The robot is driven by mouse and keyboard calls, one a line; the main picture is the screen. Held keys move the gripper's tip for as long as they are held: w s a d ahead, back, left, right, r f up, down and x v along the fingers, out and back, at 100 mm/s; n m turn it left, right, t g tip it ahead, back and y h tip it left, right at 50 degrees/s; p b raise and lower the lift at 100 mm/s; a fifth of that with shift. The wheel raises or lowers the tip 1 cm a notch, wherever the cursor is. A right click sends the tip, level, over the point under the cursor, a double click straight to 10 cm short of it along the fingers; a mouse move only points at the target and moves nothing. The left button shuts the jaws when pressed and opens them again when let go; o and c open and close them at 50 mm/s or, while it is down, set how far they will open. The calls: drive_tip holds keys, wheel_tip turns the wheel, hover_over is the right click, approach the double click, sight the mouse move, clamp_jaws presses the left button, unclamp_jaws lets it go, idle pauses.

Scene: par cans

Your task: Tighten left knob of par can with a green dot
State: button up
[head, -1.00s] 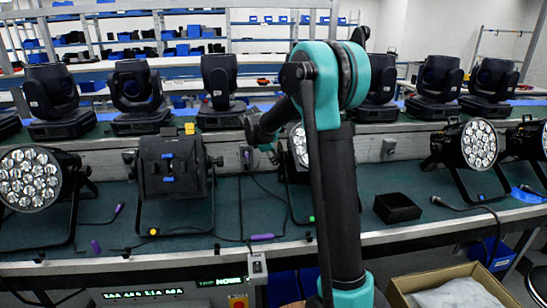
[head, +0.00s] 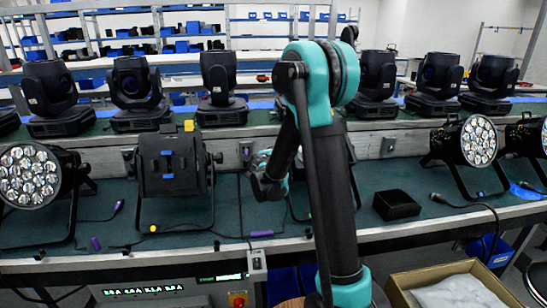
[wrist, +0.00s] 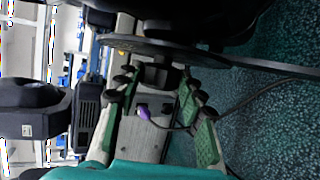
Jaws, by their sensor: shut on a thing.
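The par can for the task stands mostly hidden behind my arm in the head view. I cannot make out its green dot now. In the wrist view its dark body (wrist: 235,22) fills the top, with a flat round bracket edge below it. A black knob (wrist: 154,74) sticks out from it toward my gripper. My gripper (wrist: 156,80) has its two green-padded fingers on either side of the knob, shut on it. In the head view my wrist hangs left of my forearm, and the fingertips are hidden.
Another par can (head: 172,170) with a yellow dot on its base stands to the left. A lit-face par can (head: 478,142) stands to the right, near a black box (head: 396,205). A purple connector (wrist: 144,113) with its cable lies behind the knob in the wrist view.

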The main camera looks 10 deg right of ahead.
drive_tip(key=shift+t, duration=0.3)
drive_tip(key=o, duration=1.2)
drive_tip(key=shift+c, duration=0.2)
drive_tip(key=v, duration=1.2)
